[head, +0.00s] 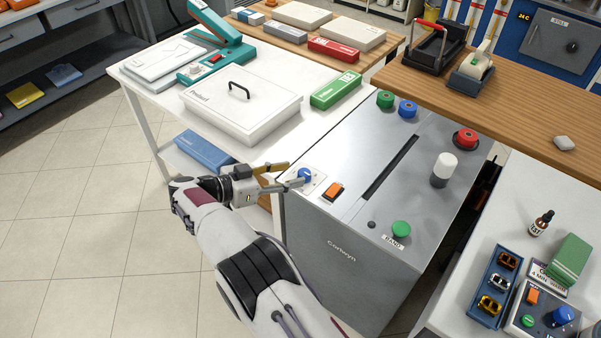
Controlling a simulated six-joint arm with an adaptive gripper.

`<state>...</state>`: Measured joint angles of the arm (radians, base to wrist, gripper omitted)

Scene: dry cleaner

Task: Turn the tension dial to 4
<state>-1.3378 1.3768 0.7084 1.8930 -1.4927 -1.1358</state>
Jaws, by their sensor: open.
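Another blue knob (563,316) is on a control box at the lower right.
An orange switch (333,191) is right beside the dial. The machine top also has a green knob (401,229), a white cylinder (444,167), a red button (465,139) and a long slot. A white lidded box (243,106) stands on the table behind my gripper.

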